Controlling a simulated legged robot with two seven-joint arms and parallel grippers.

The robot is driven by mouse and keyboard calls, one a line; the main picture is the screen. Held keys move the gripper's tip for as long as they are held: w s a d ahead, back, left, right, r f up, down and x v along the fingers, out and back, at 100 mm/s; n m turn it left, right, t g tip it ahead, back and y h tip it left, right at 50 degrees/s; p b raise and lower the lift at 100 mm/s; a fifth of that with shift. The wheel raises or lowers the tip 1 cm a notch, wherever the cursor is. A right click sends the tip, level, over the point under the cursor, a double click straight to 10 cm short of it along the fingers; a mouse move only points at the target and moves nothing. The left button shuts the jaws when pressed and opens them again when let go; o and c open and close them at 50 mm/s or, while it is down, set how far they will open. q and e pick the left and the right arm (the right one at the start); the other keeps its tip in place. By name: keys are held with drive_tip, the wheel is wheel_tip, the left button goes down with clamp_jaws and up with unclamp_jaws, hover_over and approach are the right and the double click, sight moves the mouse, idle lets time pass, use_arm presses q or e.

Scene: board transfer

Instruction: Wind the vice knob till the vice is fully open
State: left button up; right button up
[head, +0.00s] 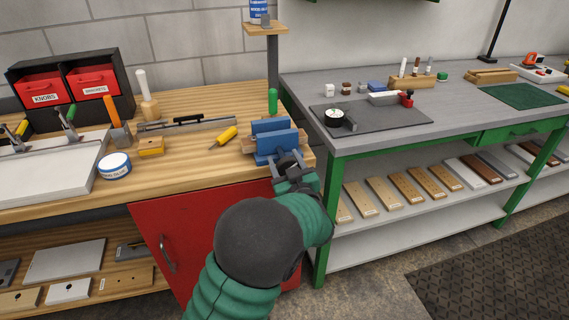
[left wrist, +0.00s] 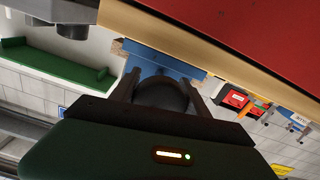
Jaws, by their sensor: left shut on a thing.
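The blue vice (head: 275,143) is at the right front edge of the wooden workbench. Its two upright jaw plates show one behind the other; how far apart they stand is hard to tell. My left gripper (head: 287,164) is at the front of the vice, shut on the knob. In the left wrist view the dark round knob (left wrist: 162,94) sits between the two fingers of my left gripper (left wrist: 165,98), with the blue vice (left wrist: 170,64) behind it. In the head view the gripper hides the knob. My right gripper is in neither view.
A yellow-handled tool (head: 224,137), a green-handled tool (head: 272,100) and a long metal bar (head: 190,124) lie or stand near the vice. A red cabinet door (head: 185,235) is below the bench. A grey table (head: 445,105) stands to the right.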

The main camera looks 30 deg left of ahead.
use_arm(q)
drive_tip(key=n+b, duration=0.1)
drive_tip(key=n, duration=0.1)
drive_tip(key=n+b, duration=0.2)
drive_tip(key=n, duration=0.1)
drive_tip(key=shift+w+f, duration=0.1)
drive_tip(key=shift+f, duration=0.1)
drive_tip(key=n+b, duration=0.4)
drive_tip(key=n, duration=0.1)
drive_tip(key=shift+d+r+n, duration=0.1)
drive_tip(key=shift+n, duration=0.2)
drive_tip(key=o, duration=1.4)
drive_tip(key=shift+c, duration=0.2)
drive_tip(key=shift+r, duration=0.1)
drive_tip(key=shift+d, duration=0.1)
